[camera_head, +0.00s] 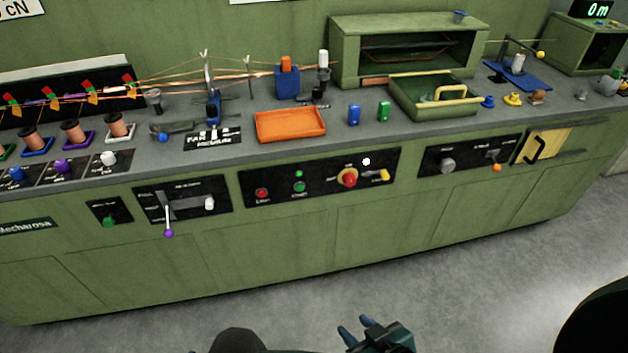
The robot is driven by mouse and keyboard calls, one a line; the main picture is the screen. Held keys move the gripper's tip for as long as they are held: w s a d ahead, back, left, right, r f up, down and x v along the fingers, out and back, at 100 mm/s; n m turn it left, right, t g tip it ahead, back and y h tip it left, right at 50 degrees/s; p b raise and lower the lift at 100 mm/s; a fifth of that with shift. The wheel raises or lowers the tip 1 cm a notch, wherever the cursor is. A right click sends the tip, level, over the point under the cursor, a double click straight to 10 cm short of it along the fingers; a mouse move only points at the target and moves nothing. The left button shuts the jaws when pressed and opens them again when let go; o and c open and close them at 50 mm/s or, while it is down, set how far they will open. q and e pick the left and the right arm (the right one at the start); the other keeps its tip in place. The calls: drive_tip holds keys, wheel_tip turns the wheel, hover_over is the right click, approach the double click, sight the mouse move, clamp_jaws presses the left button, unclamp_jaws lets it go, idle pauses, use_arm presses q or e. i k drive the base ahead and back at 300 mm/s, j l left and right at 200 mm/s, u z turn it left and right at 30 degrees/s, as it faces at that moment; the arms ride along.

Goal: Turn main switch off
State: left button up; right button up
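A black control panel (320,188) sits in the middle of the green bench front. It carries a red button (262,193), a green button (299,187), a red mushroom knob on a yellow ring (348,178) and a yellow handle (381,175) lying roughly level at the right. Labels are too small to read, so I cannot tell for certain which one is the main switch. My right gripper (354,327) is at the bottom edge, well below and apart from the panel. Its two blue-grey fingers are spread with nothing between them. My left gripper is not in view.
Other panels hold a purple-tipped lever (168,232), a grey knob (447,165) and an orange-tipped lever (496,167). The bench top holds an orange tray (290,125), a green tray (432,107) and spools (76,132). The grey floor before the bench (470,260) looks clear.

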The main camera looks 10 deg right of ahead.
sight(349, 179)
drive_tip(key=i+l, duration=0.1)
drive_tip(key=l, duration=0.55)
drive_tip(key=i+l, duration=0.1)
drive_tip(key=l, duration=0.55)
drive_tip(key=i+l+u, duration=0.1)
drive_tip(key=l, duration=1.25)
drive_tip(key=i+l, duration=0.6)
